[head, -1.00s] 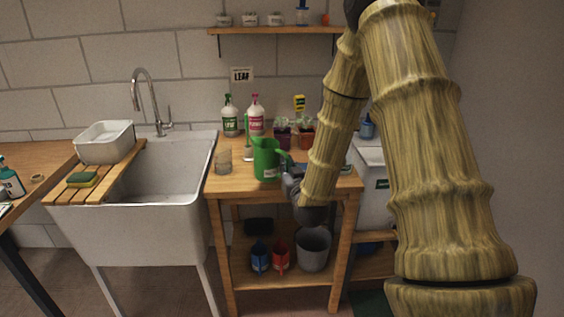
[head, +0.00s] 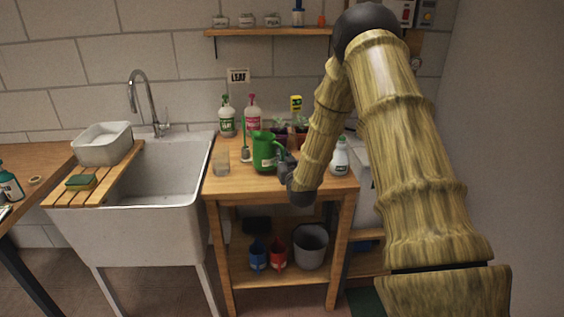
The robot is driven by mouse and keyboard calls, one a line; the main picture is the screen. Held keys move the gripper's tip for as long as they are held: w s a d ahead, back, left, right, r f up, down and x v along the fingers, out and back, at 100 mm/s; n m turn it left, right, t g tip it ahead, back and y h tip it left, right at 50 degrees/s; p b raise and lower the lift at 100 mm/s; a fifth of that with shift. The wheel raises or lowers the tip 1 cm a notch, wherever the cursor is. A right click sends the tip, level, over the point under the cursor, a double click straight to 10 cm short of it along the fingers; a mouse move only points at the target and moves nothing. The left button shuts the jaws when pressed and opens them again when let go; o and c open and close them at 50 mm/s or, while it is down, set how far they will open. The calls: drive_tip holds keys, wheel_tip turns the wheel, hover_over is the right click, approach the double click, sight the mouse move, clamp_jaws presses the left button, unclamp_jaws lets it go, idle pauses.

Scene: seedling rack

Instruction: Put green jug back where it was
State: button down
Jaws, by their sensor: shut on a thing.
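The green jug (head: 265,152) is upright over the wooden potting table (head: 230,185), with its handle on the right. My gripper (head: 284,166) is shut on the jug at its handle side, with the arm reaching in from the right. The fingertips are small and partly hidden, so the exact grip does not show clearly. I cannot tell whether the jug's base touches the tabletop or is slightly above it.
A clear glass (head: 221,162) stands left of the jug. Two spray bottles (head: 227,118) (head: 253,115) and potted seedlings (head: 279,132) stand behind. A white bottle (head: 340,156) is right of my forearm. The sink (head: 170,180) adjoins at left. The table's front left is clear.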

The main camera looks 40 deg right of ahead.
drive_tip(key=shift+f, duration=1.15)
drive_tip(key=c, duration=1.5)
unclamp_jaws()
drive_tip(key=shift+f, duration=0.1)
